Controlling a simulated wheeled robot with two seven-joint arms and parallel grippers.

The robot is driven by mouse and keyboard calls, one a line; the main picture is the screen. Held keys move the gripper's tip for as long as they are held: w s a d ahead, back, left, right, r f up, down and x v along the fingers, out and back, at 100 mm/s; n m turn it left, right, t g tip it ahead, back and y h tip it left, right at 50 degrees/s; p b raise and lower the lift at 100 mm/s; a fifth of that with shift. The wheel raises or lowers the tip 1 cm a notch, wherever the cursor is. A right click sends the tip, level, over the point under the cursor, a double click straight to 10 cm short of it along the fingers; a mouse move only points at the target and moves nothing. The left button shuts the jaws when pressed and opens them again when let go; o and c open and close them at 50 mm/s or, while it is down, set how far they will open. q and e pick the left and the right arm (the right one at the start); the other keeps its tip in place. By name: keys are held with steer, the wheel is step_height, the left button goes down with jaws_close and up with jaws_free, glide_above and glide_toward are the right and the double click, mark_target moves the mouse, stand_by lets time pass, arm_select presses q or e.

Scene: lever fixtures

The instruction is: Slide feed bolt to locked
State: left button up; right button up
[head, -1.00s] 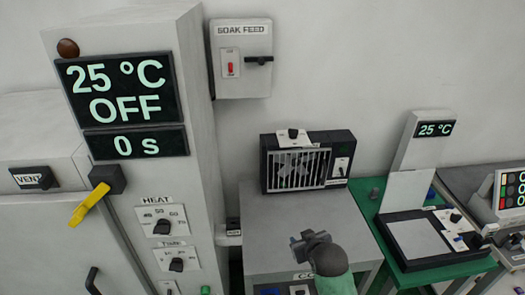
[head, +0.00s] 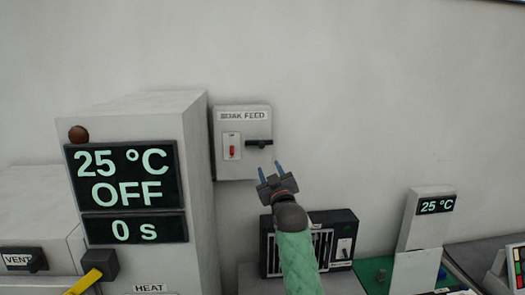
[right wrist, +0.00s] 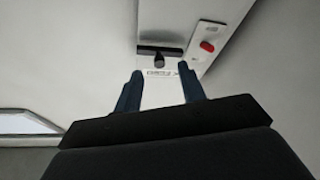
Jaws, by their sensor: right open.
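The SOAK FEED box (head: 243,170) is a grey panel on the wall, right of the tall oven cabinet. Its black feed bolt (head: 259,143) lies horizontally at the right of the panel, with a dark knob. A red rocker switch (head: 232,150) sits to its left. My right gripper (head: 270,170) is open and empty, just below and slightly right of the bolt, apart from it. In the right wrist view the bolt (right wrist: 160,51) shows beyond and between the two blue fingertips (right wrist: 160,85). My left gripper is not in view.
The oven cabinet (head: 150,103) with its display (head: 125,178) stands close on the left. A yellow-handled lever (head: 83,283) sticks out low on it. The wall right of the box is clear.

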mark_target(262, 147)
steer(key=shift+t, duration=0.3)
steer(key=w+r+p, duration=0.1)
steer(key=w, duration=0.1)
steer(key=w+a+r+p, duration=0.1)
steer(key=w+r+p, duration=0.2)
steer(key=w, duration=0.1)
steer(key=shift+w+a+r, duration=0.25)
steer(key=shift+w+r, duration=0.05)
steer(key=shift+r, duration=0.1)
steer(key=shift+w+r+p, duration=0.1)
steer(key=shift+w+p, duration=0.3)
steer(key=shift+w, duration=0.1)
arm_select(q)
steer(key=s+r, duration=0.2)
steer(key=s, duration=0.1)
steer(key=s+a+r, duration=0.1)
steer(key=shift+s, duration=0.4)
arm_select(e)
steer(key=shift+a, duration=0.1)
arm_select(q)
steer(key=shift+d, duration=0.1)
arm_select(e)
jaws_close()
